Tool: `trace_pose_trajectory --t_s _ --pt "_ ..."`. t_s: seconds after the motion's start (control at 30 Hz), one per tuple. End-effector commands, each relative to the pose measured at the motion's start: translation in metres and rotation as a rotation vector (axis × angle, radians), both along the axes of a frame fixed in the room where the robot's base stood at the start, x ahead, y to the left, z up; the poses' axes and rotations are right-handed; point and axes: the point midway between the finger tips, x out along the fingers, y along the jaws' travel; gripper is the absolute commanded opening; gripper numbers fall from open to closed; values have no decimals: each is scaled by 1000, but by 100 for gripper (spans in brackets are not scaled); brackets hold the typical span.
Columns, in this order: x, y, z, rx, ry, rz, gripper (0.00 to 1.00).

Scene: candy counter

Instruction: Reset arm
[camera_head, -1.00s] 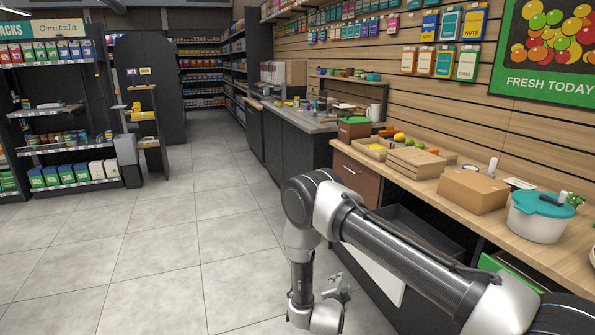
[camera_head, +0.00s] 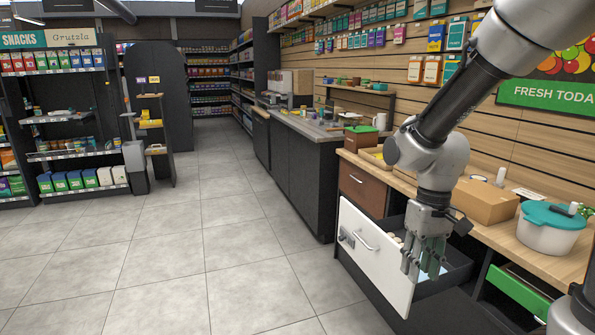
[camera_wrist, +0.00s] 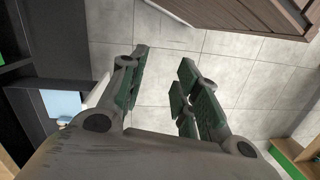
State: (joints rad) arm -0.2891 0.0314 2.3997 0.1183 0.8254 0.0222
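My gripper (camera_head: 424,266) hangs with its fingers pointing down, over the pulled-out drawer with a white front (camera_head: 374,255) beneath the wooden counter. In the wrist view, my gripper (camera_wrist: 164,58) has its green-padded fingers apart, with nothing between them but a view of the floor. My arm reaches down from the top right of the head view and bends at the wrist. The drawer shows some small pale items inside, partly hidden by my gripper. A light blue surface (camera_wrist: 63,104) shows at the left of the wrist view.
The wooden counter (camera_head: 560,262) holds a cardboard box (camera_head: 486,201) and a white pot with a teal lid (camera_head: 550,228). A green drawer (camera_head: 518,292) sits below. A brown drawer (camera_head: 360,188) is above the white one. Open tiled floor (camera_head: 200,240) lies left.

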Motion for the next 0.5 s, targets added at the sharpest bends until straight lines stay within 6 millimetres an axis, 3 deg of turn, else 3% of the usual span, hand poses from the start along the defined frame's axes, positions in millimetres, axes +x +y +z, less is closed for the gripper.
trace_pose_trajectory --t_s 0.03,0.2,0.5 --pt "-14 -15 20 -5 -22 5 32" --pt "-57 -60 71 -33 -120 -16 32" --pt "-91 -97 132 -25 -429 -143 32"
